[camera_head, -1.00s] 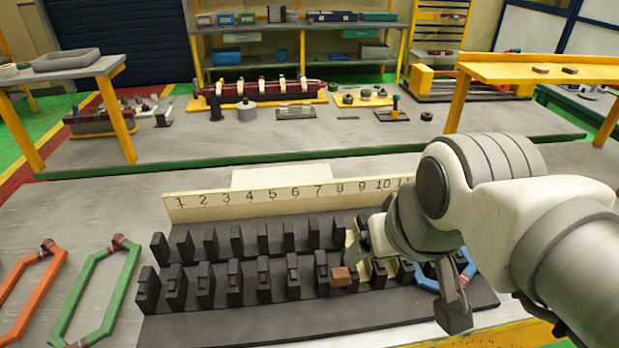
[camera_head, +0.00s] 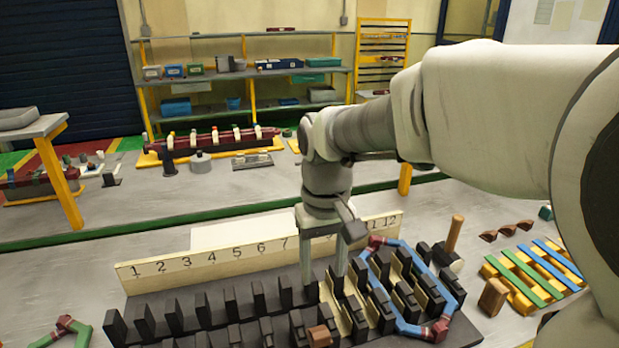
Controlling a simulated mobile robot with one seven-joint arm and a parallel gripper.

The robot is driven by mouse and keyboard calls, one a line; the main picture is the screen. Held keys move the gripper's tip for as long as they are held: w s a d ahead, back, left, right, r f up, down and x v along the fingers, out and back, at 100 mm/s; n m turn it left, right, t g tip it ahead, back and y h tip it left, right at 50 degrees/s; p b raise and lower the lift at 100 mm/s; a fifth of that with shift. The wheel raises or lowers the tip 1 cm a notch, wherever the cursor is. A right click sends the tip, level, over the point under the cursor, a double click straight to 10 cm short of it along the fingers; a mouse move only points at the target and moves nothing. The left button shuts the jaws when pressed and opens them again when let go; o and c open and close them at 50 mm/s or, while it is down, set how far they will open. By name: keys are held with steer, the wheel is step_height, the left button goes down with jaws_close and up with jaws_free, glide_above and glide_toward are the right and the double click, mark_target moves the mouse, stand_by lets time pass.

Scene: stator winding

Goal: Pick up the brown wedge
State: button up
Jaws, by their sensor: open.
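Several small brown wedges (camera_head: 507,230) lie in a row on the bench at the right, beyond the striped rack. A small reddish-brown block (camera_head: 320,335) sits among the black slot posts at the bottom middle; I cannot tell if it is a wedge. A larger brown block (camera_head: 493,296) stands beside the rack. My gripper (camera_head: 323,272) points down over the slot row, in front of the numbered board (camera_head: 260,250). Its jaws are open and apart from the wedges at the right. The fingertips are partly lost among the posts.
A blue coil (camera_head: 456,290) with dark red ends lies around slots at the right of the black fixture (camera_head: 240,304). A wooden handle (camera_head: 454,233) stands up behind it. A yellow rack (camera_head: 518,300) holds green and blue strips. A green coil (camera_head: 72,328) is at lower left.

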steer(key=b, duration=0.1)
glide_above(320, 331)
steer(key=f, duration=1.1)
steer(key=shift+s+f, duration=0.2)
steer(key=shift+f, duration=0.1)
steer(key=shift+w+f, duration=0.2)
steer(key=shift+f, duration=2.8)
jaws_close()
